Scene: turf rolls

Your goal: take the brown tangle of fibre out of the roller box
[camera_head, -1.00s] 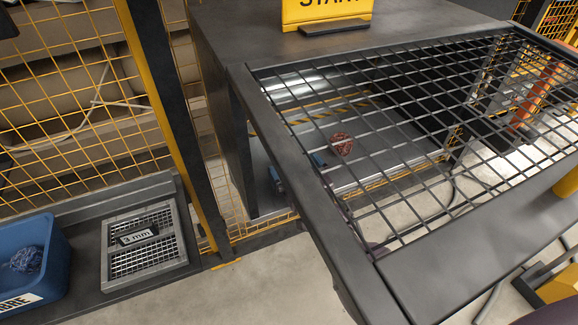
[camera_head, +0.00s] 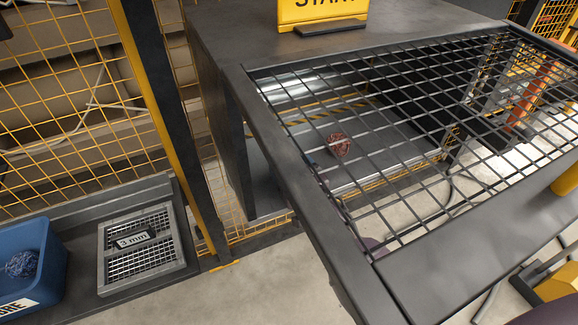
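The reddish-brown tangle of fibre (camera_head: 339,145) lies on the grey floor of the roller box (camera_head: 385,160), seen through the dark wire mesh over it. A black-and-yellow striped edge runs behind it. A small bluish piece (camera_head: 311,162) shows left of the tangle, beside the dark frame bar; it may be a fingertip of my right gripper, but the bar hides the rest. A purple patch under the mesh lower down may be part of my arm. Whether that gripper is open or shut cannot be seen. No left gripper shows.
A blue bin (camera_head: 52,262) at the lower left holds a bluish tangle. A metal sieve marked "3 mm" (camera_head: 140,238) lies beside it. A dark frame (camera_head: 310,215) borders the mesh. A yellow START sign (camera_head: 322,12) stands at the back. Yellow wire fencing (camera_head: 60,110) fills the left.

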